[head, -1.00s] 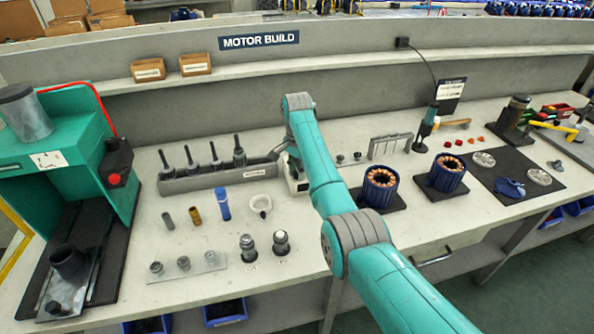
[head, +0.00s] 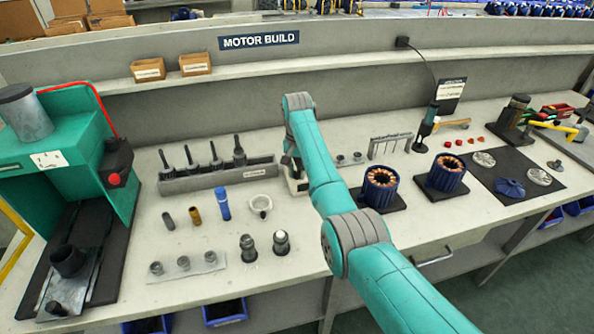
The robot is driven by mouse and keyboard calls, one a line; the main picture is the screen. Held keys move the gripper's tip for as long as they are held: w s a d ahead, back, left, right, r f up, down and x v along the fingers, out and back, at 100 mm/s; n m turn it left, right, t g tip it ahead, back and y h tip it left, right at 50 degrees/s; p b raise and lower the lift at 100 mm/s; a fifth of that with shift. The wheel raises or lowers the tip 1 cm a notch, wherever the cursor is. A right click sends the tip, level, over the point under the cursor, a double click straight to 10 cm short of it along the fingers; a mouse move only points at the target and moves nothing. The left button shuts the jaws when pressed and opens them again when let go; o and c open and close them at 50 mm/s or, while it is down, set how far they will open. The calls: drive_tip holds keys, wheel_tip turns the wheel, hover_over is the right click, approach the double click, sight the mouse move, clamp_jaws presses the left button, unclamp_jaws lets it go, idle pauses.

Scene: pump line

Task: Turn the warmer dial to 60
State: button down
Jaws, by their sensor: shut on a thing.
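The warmer (head: 297,186), a small pale box on a dark base, stands on the bench behind my arm. Only its left part shows. Its dial and scale are hidden by my arm, so the setting cannot be read. My gripper (head: 291,160) is a small dark shape at the warmer, mostly covered by my teal wrist. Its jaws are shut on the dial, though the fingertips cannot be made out.
A grey rack (head: 218,178) with several dark upright tools stands left of the warmer. A blue motor stator (head: 379,188) stands close on the right.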

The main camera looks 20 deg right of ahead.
sight(297, 172)
drive_tip(key=n, duration=0.4)
drive_tip(key=shift+n, duration=0.3)
drive_tip(key=n, duration=0.4)
drive_tip(key=shift+n, duration=0.3)
drive_tip(key=c, duration=0.9)
unclamp_jaws()
drive_tip(key=shift+c, duration=0.2)
wheel_tip(297, 172, up, 12)
